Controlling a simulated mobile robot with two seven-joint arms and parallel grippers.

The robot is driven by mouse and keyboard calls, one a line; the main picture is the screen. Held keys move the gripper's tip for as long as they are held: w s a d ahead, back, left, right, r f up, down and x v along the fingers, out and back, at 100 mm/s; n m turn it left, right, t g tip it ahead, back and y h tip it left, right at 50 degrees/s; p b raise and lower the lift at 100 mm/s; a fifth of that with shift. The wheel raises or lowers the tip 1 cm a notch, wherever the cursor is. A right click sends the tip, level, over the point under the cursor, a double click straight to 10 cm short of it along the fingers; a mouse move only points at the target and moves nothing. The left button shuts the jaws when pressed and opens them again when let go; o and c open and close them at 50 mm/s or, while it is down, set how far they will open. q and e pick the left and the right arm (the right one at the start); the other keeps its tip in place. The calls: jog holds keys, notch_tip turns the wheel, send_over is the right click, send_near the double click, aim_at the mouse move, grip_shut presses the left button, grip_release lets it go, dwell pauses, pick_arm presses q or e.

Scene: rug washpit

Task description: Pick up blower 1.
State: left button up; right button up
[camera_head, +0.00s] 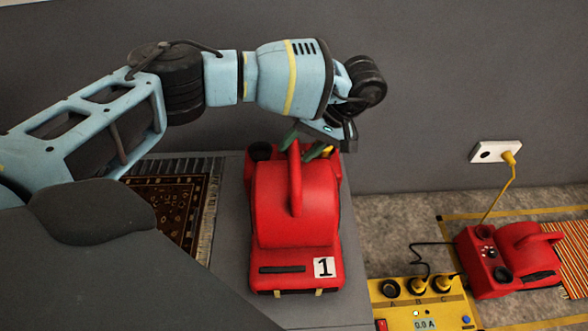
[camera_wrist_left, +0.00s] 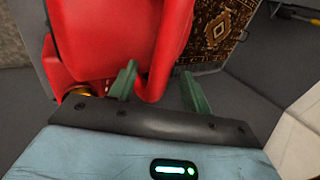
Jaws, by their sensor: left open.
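Blower 1 (camera_head: 295,228) is a red machine with a white "1" label and a raised red handle (camera_head: 296,180) on top. It stands upright on a grey surface (camera_head: 232,240). My left gripper (camera_head: 304,146) is above its rear end, at the back end of the handle. In the left wrist view the green fingers (camera_wrist_left: 158,84) are apart, with the red handle (camera_wrist_left: 172,50) showing between them. I cannot tell whether either finger touches it. My right gripper is not in view.
A patterned rug (camera_head: 172,205) lies left of the blower. At the right, a second red blower (camera_head: 510,258) and a yellow power box (camera_head: 424,308) sit on the floor with cables. A yellow cord (camera_head: 501,195) runs to a wall socket (camera_head: 485,152). The grey wall is close behind.

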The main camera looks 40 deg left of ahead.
pick_arm(q)
grip_shut()
dwell(1.3)
jog(key=shift+w+r, duration=0.2)
jog(key=shift+r, duration=0.05)
